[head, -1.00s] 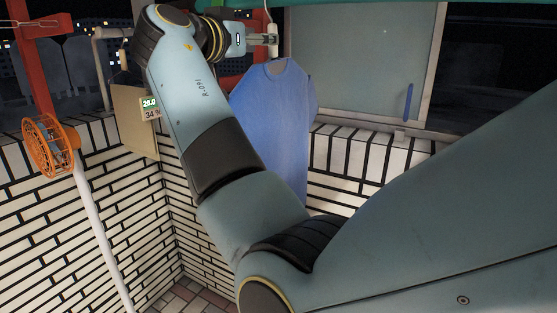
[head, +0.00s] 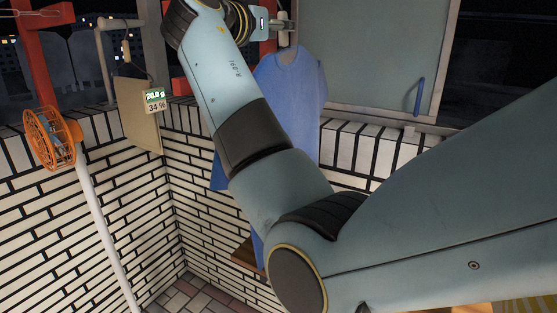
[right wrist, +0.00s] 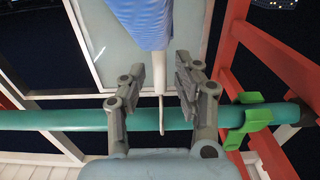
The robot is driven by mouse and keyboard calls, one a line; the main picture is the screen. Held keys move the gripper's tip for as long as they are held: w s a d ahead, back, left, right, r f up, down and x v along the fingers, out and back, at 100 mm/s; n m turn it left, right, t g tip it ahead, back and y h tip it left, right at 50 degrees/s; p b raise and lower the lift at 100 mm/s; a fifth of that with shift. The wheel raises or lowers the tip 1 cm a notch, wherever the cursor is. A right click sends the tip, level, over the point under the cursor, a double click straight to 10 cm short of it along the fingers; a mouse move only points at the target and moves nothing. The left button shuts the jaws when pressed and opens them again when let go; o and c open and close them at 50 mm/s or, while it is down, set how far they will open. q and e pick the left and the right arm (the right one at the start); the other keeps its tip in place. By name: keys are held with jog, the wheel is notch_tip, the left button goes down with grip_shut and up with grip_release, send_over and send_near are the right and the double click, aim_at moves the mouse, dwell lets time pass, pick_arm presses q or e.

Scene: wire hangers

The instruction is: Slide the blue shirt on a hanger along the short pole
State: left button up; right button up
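The blue shirt (head: 292,88) hangs from a white hanger at the top centre of the head view; my right arm covers part of its lower half. In the right wrist view the shirt (right wrist: 146,22) is at the top, and the white hanger neck (right wrist: 161,74) with its thin hook reaches the green pole (right wrist: 80,120). My right gripper (right wrist: 173,78) is open, its fingers on either side of the hanger neck, with a gap towards the right finger. In the head view this gripper (head: 286,28) is at the top edge, near the shirt's collar. My left gripper is out of view.
A green clip (right wrist: 248,121) sits on the pole right of my gripper, near a red frame (right wrist: 275,65). A window panel (head: 375,55) stands behind the shirt. An orange wheel (head: 50,138) and a display sign (head: 155,101) are at the left of the head view.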

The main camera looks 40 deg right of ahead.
jog(key=shift+d, duration=0.15)
grip_shut()
jog(key=shift+o, duration=1.4)
grip_release()
jog(key=shift+o, duration=0.2)
jog(key=shift+f, duration=0.2)
jog(key=shift+s, duration=0.1)
jog(key=s+d, duration=0.3)
jog(key=s, duration=0.4)
jog(key=shift+d+f, duration=0.15)
